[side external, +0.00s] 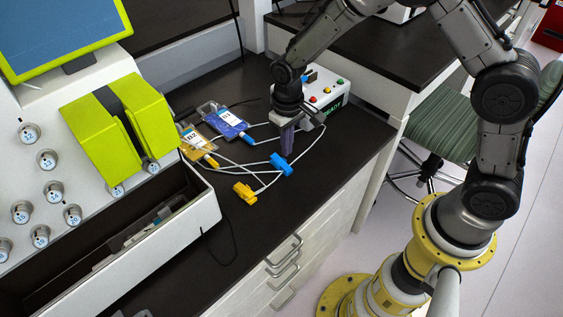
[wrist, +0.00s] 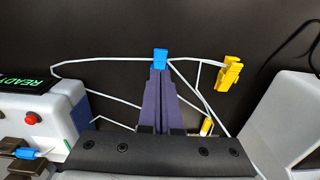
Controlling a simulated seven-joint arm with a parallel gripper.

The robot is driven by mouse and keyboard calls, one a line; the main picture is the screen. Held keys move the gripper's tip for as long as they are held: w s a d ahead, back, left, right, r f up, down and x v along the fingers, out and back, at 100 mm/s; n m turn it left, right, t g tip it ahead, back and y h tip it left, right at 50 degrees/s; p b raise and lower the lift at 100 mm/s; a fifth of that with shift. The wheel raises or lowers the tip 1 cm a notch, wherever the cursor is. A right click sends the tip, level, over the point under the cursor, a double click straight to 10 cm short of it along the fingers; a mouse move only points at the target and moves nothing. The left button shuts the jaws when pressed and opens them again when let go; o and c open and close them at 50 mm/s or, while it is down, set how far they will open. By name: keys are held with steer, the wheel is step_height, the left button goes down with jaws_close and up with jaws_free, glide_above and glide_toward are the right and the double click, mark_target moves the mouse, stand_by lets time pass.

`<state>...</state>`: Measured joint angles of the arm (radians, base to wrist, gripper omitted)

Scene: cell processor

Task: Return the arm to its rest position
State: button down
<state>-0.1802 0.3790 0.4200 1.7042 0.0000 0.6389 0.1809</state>
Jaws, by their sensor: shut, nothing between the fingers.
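My gripper (side external: 287,152) points down above the dark bench, its dark purple fingers closed together and empty. In the wrist view the fingers (wrist: 159,74) meet at their tips, just below a blue clamp (wrist: 160,57) in the picture. In the side view the blue clamp (side external: 281,165) lies on the bench close to the fingertips; I cannot tell if they touch. A yellow clamp (side external: 244,193) lies to its left and also shows in the wrist view (wrist: 229,73). White tubing runs from the clamps.
Two bags, labelled B1 (side external: 227,118) and B2 (side external: 201,147), lie on the bench. A white control box (side external: 325,92) with coloured buttons stands behind my gripper. A large white machine (side external: 75,165) with a yellow-green cover (side external: 118,125) stands left. The front bench is mostly clear.

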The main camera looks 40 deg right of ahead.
steer(key=s+d+r+m+t, duration=0.1)
steer(key=s+d+r+t, duration=0.15)
steer(key=r, duration=0.85)
steer(key=s+d+r+t, duration=0.2)
steer(key=s+r, duration=0.1)
steer(key=r, duration=0.8)
steer(key=s+d+r+t, duration=0.2)
steer(key=s+r, duration=0.3)
steer(key=s, duration=0.4)
steer(key=s+d+f+n, duration=0.1)
steer(key=s+f, duration=0.3)
steer(key=s, duration=0.6)
steer(key=shift+g, duration=0.45)
steer(key=shift+f, duration=0.1)
